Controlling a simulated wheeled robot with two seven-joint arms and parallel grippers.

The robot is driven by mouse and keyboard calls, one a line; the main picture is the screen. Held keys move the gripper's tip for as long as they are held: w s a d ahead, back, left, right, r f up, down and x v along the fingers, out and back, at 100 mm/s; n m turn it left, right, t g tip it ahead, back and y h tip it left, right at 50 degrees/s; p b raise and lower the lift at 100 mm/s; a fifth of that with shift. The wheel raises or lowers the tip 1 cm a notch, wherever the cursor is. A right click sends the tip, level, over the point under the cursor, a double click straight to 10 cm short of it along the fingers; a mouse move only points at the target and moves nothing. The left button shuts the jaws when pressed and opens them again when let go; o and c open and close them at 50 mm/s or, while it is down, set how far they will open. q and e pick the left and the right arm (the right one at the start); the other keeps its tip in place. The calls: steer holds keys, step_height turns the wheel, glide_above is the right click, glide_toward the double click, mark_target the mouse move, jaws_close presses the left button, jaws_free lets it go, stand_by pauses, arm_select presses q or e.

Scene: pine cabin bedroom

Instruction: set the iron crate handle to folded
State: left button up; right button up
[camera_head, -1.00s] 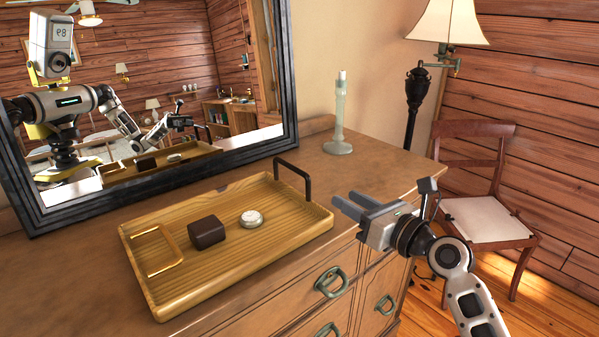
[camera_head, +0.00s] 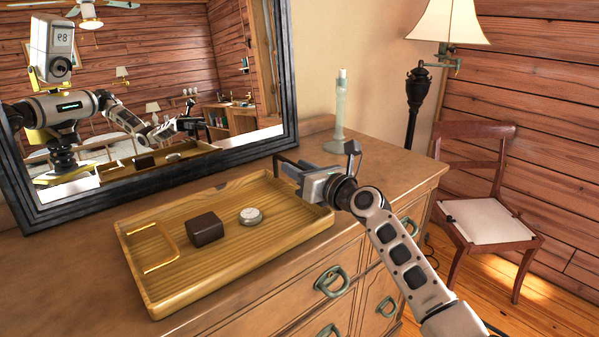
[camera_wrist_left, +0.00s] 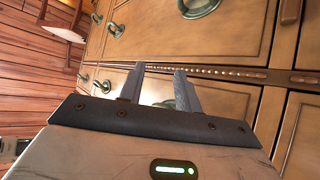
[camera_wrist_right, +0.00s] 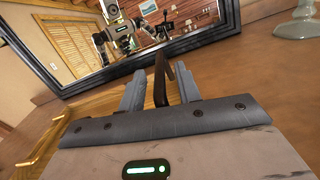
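The wooden crate (camera_head: 245,268) is a shallow tray on the dresser top. Its dark iron handle (camera_wrist_right: 160,75) is at the crate's right end and stands up. In the head view my right gripper mostly hides it. My right gripper (camera_head: 288,166) is at this handle. In the right wrist view its fingers are apart, with the handle between them and a gap visible on each side. My left gripper (camera_wrist_left: 158,80) is outside the head view. In its wrist view its fingers are apart and empty, facing the dresser's drawer fronts.
A brass handle (camera_head: 153,248) lies at the crate's left end. A dark brown box (camera_head: 205,230) and a small round tin (camera_head: 250,216) lie inside. A framed mirror (camera_head: 160,184) stands behind. A pale green candlestick (camera_head: 339,120) stands at the back right.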

steer(key=shift+c, duration=0.2)
jaws_close()
steer(key=shift+s+a+n, duration=0.15)
steer(key=shift+a+n, duration=0.05)
steer(key=shift+n, duration=0.2)
steer(key=shift+s+a+f+n+p, duration=0.1)
steer(key=shift+s+a+n+p, duration=0.15)
steer(key=shift+n, duration=0.25)
steer(key=shift+s+a+f+n+p, duration=0.1)
steer(key=shift+a+n+p, duration=0.2)
steer(key=shift+n, duration=0.2)
steer(key=shift+s+a+f+n, duration=0.3)
steer(key=shift+a+n, duration=0.05)
steer(key=shift+n, duration=0.7)
steer(key=shift+s+a+f+n, duration=0.25)
steer(key=shift+a+n, duration=0.1)
steer(key=shift+n, duration=0.7)
